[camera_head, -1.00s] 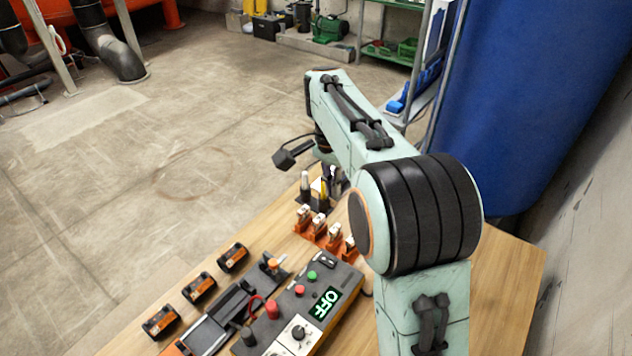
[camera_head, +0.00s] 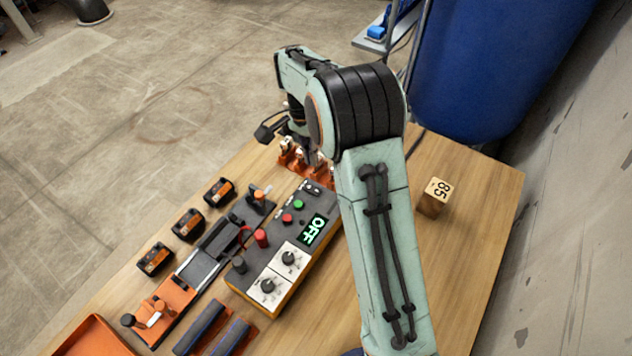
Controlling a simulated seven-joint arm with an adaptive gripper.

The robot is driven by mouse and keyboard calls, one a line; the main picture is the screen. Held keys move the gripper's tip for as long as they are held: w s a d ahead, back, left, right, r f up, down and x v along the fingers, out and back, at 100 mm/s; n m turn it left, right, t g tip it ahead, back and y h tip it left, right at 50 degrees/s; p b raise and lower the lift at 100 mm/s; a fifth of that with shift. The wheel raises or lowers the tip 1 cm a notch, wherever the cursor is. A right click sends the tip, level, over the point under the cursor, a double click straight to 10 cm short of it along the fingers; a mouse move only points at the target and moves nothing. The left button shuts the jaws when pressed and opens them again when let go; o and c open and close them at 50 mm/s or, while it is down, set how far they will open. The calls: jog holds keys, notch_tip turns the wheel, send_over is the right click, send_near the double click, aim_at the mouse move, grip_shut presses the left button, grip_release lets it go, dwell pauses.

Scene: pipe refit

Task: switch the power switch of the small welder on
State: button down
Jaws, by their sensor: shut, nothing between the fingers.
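The small welder (camera_head: 272,224) is a dark grey box with an orange lower edge, standing on the wooden table. Its green display (camera_head: 314,229) reads OFF. A small black power switch (camera_head: 312,187) appears at the far end of its top face, beyond the green button (camera_head: 298,205) and the red button (camera_head: 287,218). My gripper (camera_head: 317,167) points down just beyond that far end, partly hidden by my arm. It is shut and holds nothing. I cannot tell how far its tips are above the welder.
Orange holders (camera_head: 289,158) stand around the gripper. A slotted fixture (camera_head: 222,239) with an orange clamp lies left of the welder, beside several black-orange blocks (camera_head: 187,225). A wooden block marked 85 (camera_head: 432,198) stands right of my arm. The table's right side is mostly clear.

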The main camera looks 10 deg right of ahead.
aim_at(312, 188)
jog(key=f, duration=0.6)
jog(key=s+d+f, duration=0.1)
jog(key=f, duration=0.2)
jog(key=shift+f, duration=0.2)
jog(key=shift+w, duration=0.1)
jog(key=shift+w+a+r, duration=0.2)
jog(key=shift+w+a, duration=0.25)
jog(key=shift+a, duration=0.05)
jog(key=shift+r, duration=0.1)
notch_tip(312, 188, up, 14)
jog(key=s+d, duration=0.1)
jog(key=shift+s+d, duration=0.15)
jog(key=shift+s, duration=0.05)
dwell(0.5)
jog(key=shift+t, duration=0.3)
